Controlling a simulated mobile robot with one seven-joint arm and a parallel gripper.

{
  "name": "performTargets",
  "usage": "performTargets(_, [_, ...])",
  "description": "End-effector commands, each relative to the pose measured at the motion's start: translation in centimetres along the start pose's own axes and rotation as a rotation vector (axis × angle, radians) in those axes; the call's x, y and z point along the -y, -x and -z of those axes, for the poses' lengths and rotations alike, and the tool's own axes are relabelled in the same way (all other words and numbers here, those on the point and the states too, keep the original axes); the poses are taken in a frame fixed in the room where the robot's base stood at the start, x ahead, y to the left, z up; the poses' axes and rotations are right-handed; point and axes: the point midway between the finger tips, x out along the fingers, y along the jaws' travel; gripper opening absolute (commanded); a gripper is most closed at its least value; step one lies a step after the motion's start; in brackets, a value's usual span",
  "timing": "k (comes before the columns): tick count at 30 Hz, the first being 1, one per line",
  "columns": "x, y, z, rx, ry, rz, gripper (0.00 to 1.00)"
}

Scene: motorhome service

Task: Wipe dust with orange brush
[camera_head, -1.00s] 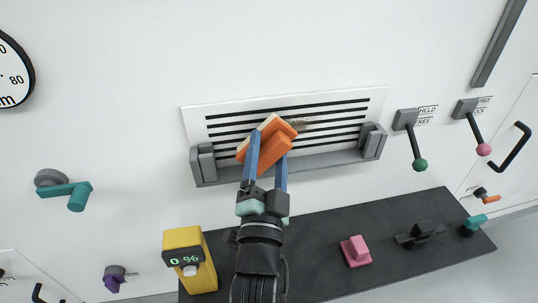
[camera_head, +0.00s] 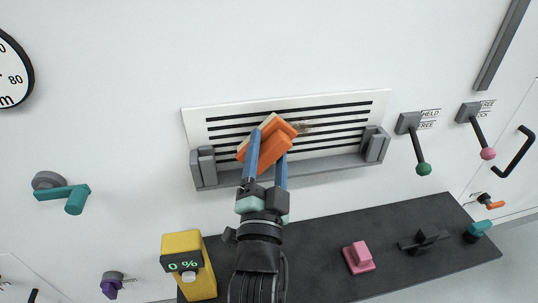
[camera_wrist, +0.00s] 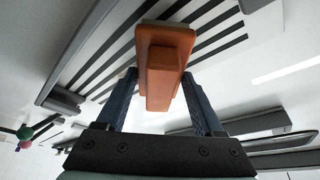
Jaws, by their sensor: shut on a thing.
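My gripper (camera_head: 268,168) is shut on the handle of the orange brush (camera_head: 266,152), between its two blue fingers. The brush is tilted, with its pale bristle side toward the slotted white vent panel (camera_head: 354,100). The brush also shows in the wrist view (camera_wrist: 162,62), close to the slats; I cannot tell whether it touches them. A small brownish dust patch (camera_head: 305,127) lies on the slats just right of the brush. Any dust behind the brush is hidden.
A grey ledge (camera_head: 325,168) with raised grey end blocks runs under the vent. Below are a dark shelf (camera_head: 315,240) with a pink block (camera_head: 358,257) and a yellow meter (camera_head: 189,266) reading 0 %. Levers (camera_head: 417,145) stand to the right, and a teal handle (camera_head: 65,194) to the left.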

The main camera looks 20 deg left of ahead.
Motion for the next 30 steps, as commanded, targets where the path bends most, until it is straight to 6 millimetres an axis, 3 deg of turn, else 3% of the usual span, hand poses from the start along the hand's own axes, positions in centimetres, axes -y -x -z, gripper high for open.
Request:
performTargets(19, [0.1, -0.9, -0.3, -0.002, 0.0, 0.002, 0.25])
performTargets(30, [-1.8, -1.2, 1.0, -0.006, 0.0, 0.002, 0.25])
